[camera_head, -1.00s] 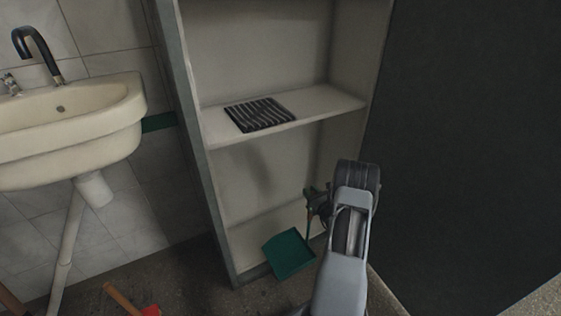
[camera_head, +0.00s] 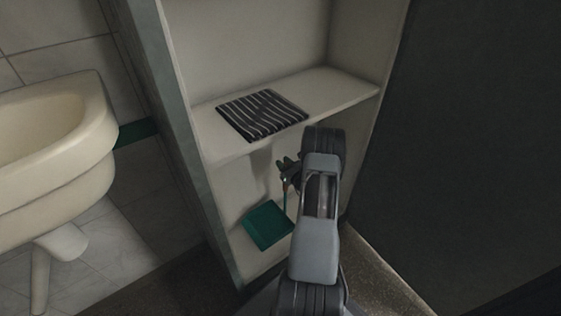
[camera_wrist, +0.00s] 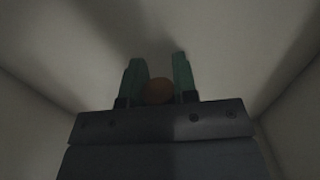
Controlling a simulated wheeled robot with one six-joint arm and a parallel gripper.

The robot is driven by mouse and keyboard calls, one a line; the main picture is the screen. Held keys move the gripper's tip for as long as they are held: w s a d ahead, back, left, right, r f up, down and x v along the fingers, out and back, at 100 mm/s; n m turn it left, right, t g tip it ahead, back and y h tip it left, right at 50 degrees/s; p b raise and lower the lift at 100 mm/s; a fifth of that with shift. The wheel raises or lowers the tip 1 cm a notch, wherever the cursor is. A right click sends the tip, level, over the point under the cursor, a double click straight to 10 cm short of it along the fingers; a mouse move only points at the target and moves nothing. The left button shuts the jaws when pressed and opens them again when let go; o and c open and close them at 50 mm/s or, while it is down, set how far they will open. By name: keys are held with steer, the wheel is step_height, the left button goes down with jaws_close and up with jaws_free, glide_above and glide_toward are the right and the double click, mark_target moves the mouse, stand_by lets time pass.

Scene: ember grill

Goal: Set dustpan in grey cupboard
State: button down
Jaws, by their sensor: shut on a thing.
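The green dustpan (camera_head: 268,226) is in the lower compartment of the grey cupboard (camera_head: 196,172), in the head view. Its pan hangs tilted near the cupboard's left side; whether it touches the bottom board I cannot tell. My gripper (camera_head: 287,170) is shut on the dustpan's upright handle, under the middle shelf. In the wrist view, my gripper (camera_wrist: 160,85) has its two green fingers on either side of the round brown handle end (camera_wrist: 158,92). The pan itself is hidden in that view. My arm covers the right part of the lower compartment.
A black striped grate (camera_head: 262,114) lies on the middle shelf (camera_head: 335,92), close above my gripper. A cream sink (camera_head: 60,140) stands left of the cupboard. A large dark panel (camera_head: 470,130) is at the right.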

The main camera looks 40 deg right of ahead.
step_height(320, 180, down, 6)
steer(key=b, duration=0.4)
steer(key=shift+f, duration=0.25)
steer(key=shift+s+f+b, duration=0.1)
steer(key=shift+f+b, duration=0.5)
steer(key=shift+b, duration=0.1)
stand_by(0.4)
steer(key=c, duration=1.2)
jaws_free()
steer(key=shift+c, duration=0.2)
steer(key=o, duration=0.4)
steer(key=shift+o, duration=0.2)
steer(key=shift+s, duration=0.1)
steer(key=s+a+p, duration=0.1)
steer(key=s+p, duration=0.3)
steer(key=s, duration=0.9)
steer(key=shift+s, duration=0.3)
